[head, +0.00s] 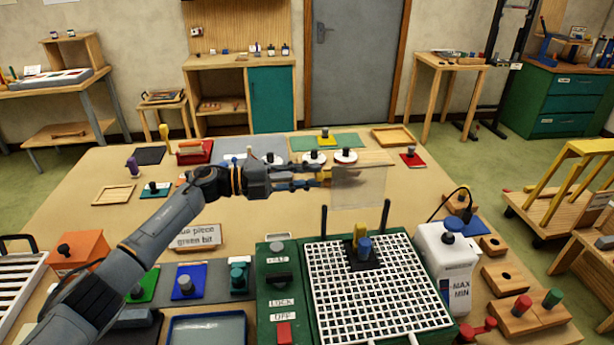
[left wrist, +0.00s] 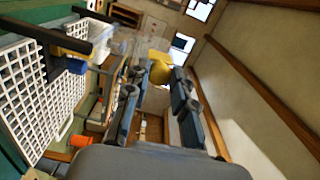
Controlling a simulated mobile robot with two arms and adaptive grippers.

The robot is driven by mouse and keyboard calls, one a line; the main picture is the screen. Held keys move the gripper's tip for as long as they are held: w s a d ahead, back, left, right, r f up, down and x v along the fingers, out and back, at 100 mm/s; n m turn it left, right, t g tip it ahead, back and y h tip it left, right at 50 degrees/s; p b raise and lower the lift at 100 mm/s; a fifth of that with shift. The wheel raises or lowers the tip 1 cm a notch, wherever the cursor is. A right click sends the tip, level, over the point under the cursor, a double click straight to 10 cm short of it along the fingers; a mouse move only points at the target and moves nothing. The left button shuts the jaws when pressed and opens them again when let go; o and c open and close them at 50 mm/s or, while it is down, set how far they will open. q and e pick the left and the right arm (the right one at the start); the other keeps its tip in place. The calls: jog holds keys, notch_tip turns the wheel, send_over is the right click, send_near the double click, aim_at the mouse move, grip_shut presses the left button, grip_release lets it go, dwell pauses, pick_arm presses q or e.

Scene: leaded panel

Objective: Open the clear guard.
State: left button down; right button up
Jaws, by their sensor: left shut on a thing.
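The clear guard (head: 360,188) is a see-through pane in the head view. It stands up above the back of the green machine (head: 290,262), over two black posts. A yellow knob (head: 323,175) is at its left edge. My left gripper (head: 318,178) comes in from the left and is shut on this knob. In the left wrist view the yellow knob (left wrist: 160,68) sits between the fingertips, and the pane is hard to make out. The machine's white grid (head: 375,295) is uncovered, with a blue and a yellow knobbed piece on a black plate. My right gripper is not in view.
A white bottle (head: 447,268) marked MAX and MIN stands right of the grid. A sign (head: 198,237) and several coloured knobbed blocks lie under and around my left arm. Wooden blocks with pegs (head: 520,312) are at the right edge.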

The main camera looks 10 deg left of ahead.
pick_arm(q)
jog(key=c, duration=1.1)
grip_release()
jog(key=v, duration=1.2)
